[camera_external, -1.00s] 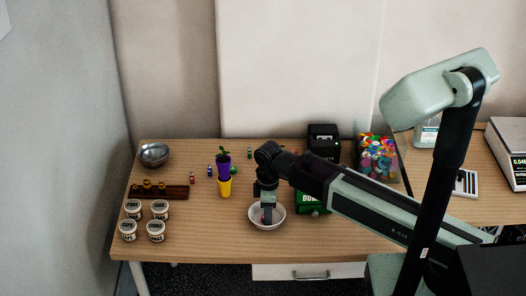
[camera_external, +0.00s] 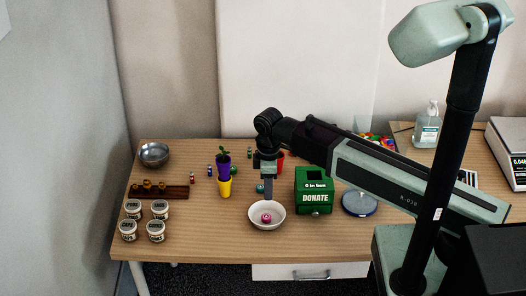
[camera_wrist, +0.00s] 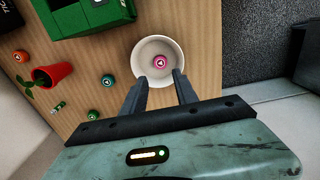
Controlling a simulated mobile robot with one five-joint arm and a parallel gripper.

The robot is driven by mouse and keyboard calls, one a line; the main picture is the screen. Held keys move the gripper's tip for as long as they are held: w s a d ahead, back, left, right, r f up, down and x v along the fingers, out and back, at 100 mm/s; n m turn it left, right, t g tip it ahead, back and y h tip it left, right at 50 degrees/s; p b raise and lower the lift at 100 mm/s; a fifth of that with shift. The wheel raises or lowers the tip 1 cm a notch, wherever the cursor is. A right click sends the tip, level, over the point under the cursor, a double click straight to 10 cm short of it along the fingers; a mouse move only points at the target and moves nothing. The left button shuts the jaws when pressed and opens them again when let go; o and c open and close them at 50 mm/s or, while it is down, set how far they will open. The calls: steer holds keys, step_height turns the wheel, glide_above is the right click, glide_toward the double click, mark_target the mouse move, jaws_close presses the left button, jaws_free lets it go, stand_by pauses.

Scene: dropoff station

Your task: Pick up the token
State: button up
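A pink token (camera_external: 266,218) lies in a white bowl (camera_external: 281,222) near the front of the table. In the wrist view the pink token (camera_wrist: 160,62) sits near the middle of the bowl (camera_wrist: 142,58). My gripper (camera_external: 269,197) points down from above, over the bowl's back part. In the wrist view my gripper (camera_wrist: 159,79) is open, its two fingers apart with nothing between them. Other small round tokens, such as a teal one (camera_wrist: 107,81), lie on the table outside the bowl.
A green DONATE box (camera_external: 314,197) stands right of the bowl, with a blue-grey dish (camera_external: 360,204) beyond it. Several labelled tubs (camera_external: 156,230) are at left. Free table lies between tubs and bowl.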

steer(key=shift+r, duration=0.45)
steer(key=shift+o, duration=0.4)
steer(key=o, duration=0.3)
